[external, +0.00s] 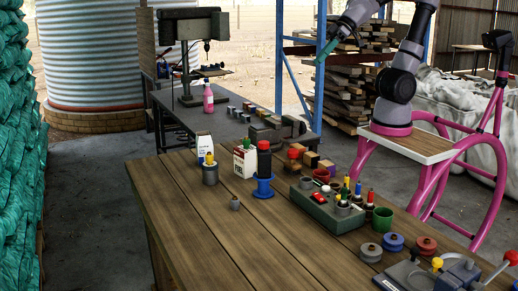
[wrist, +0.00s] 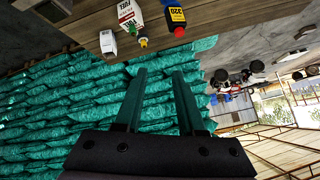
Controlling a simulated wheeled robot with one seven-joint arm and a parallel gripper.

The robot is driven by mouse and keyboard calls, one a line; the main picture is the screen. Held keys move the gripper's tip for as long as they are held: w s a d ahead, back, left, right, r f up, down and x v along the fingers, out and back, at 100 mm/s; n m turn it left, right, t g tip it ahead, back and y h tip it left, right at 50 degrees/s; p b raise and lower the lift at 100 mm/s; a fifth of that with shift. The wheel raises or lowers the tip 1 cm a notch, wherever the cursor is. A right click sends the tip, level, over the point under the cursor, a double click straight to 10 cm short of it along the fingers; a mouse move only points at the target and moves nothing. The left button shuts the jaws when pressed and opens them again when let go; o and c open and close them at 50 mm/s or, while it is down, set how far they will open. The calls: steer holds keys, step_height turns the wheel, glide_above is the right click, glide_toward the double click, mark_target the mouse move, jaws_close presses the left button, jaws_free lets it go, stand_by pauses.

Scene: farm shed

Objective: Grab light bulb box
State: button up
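A small white carton (external: 204,146) stands near the far left edge of the wooden workbench; it is probably the light bulb box, but its label is too small to read. It also shows at the upper left of the wrist view (wrist: 108,43). My gripper (wrist: 157,80) has its two teal fingers apart, with nothing between them. In the external view, my gripper (external: 326,50) is high above the bench's far side, to the right of the carton and well clear of it.
A green tray (external: 325,210) holds small tools. The wooden bench's (external: 190,225) left front is mostly clear.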

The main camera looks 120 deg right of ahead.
mark_target(205, 139)
steer(key=w+d+f+t+h, duration=0.2)
steer(key=w+d+f, duration=0.45)
steer(key=w, duration=0.45)
steer(key=w+d+f+t+h, duration=0.1)
steer(key=w+d+f+t, duration=0.1)
steer(key=w+d+f, duration=0.7)
steer(key=w+d+f+n+t, duration=0.1)
steer(key=w+d+f+t, duration=0.15)
steer(key=f, duration=0.45)
steer(key=w+d+f+n+t, duration=0.1)
steer(key=d+f+t, duration=0.15)
steer(key=f, duration=0.55)
steer(key=w, duration=0.3)
steer(key=w+d, duration=0.1)
steer(key=w, duration=0.3)
steer(key=w+d, duration=0.1)
steer(key=w, duration=0.3)
steer(key=shift+d+f, duration=0.1)
steer(key=shift+f, duration=0.05)
jaws_close()
